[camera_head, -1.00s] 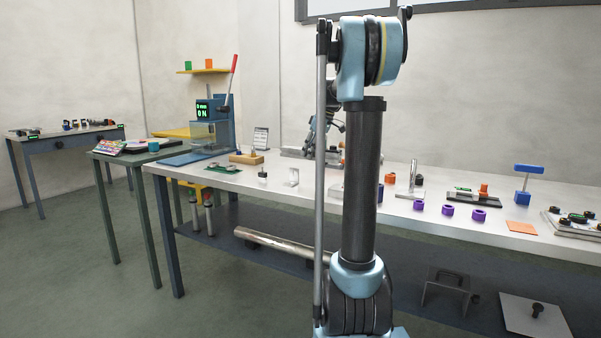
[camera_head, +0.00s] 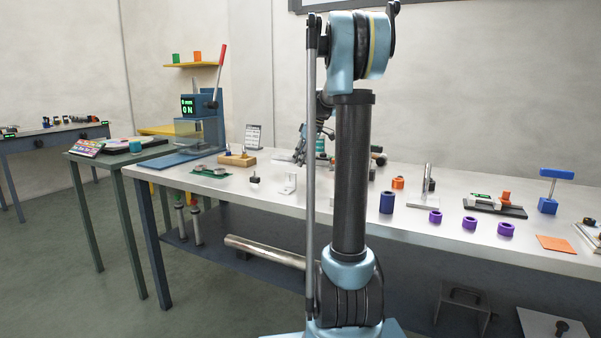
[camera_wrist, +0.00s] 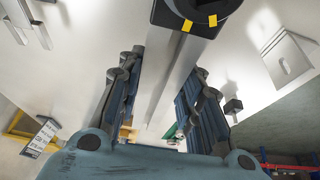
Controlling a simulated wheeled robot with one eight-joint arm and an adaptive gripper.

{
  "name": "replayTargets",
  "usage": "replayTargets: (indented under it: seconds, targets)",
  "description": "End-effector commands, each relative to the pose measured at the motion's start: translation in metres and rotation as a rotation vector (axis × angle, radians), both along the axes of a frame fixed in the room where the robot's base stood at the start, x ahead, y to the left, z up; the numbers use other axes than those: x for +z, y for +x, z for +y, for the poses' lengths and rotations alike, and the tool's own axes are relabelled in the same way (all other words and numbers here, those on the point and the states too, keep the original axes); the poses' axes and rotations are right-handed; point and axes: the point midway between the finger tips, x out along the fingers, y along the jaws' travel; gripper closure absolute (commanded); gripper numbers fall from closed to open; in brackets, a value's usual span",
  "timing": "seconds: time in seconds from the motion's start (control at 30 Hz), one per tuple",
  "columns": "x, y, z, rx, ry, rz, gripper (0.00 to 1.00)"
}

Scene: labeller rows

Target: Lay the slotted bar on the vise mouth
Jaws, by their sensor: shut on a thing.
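In the wrist view a long pale grey bar (camera_wrist: 178,68) runs between the two fingers of my gripper (camera_wrist: 165,68). I take it to be the slotted bar; its slot is not clear. My gripper is shut on it, with a finger along each side. At the top of this view, a black part with two yellow marks (camera_wrist: 190,18) overlaps the bar's end; I cannot tell what it is. In the head view my gripper (camera_head: 306,148) is over the back of the bench, partly hidden by my arm. I cannot make out the vise mouth for certain.
On the long bench (camera_head: 410,228) stand a white bracket (camera_head: 289,184), a blue press (camera_head: 203,122) with a red lever, a blue cylinder (camera_head: 387,202), several purple rings and an orange square (camera_head: 556,243). The bench front has bare stretches between these.

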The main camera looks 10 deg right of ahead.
Motion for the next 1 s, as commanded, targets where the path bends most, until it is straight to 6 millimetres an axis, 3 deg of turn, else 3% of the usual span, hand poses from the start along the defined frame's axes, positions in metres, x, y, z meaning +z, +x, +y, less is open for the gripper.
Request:
replayTargets:
  seconds: [0.17, 0.47, 0.77, 0.8, 0.87, 1.0]
  targets:
    - [-0.01, 0.0, -0.002, -0.003, 0.0, 0.0, 1.0]
    - [-0.045, 0.0, -0.003, -0.004, 0.0, 0.0, 1.0]
    - [-0.047, 0.0, -0.003, -0.004, 0.0, 0.0, 1.0]
    - [-0.047, 0.0, -0.003, -0.004, 0.0, 0.0, 0.63]
    - [-0.047, 0.0, -0.003, -0.004, 0.0, 0.0, 0.49]
    - [-0.047, 0.0, -0.003, -0.004, 0.0, -0.001, 0.47]
